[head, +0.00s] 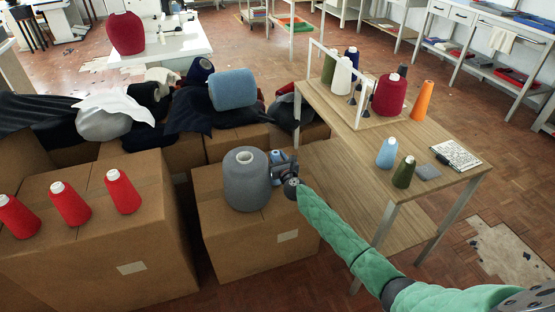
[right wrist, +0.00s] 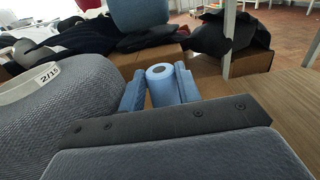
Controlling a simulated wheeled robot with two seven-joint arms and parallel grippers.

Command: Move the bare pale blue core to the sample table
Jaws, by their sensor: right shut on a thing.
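The bare pale blue core (right wrist: 160,86) stands between the two blue finger pads of my right gripper (right wrist: 160,92), which is shut on it. In the head view my right gripper (head: 281,168) is over the cardboard box at the centre, just right of a big grey cone. The core (head: 277,156) shows there only in part, the gripper covering the rest. The wooden table (head: 330,118), which I take as the sample table, stands to the right, its top clear between the cones. My left gripper is not in view.
The grey cone (head: 246,190) stands close beside my right gripper on the cardboard box (head: 250,245). The table holds a pale blue cone (head: 387,154), a dark green cone (head: 404,173), an orange cone (head: 422,102) and a white rack (head: 358,100). Red cones (head: 70,206) stand on boxes at left.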

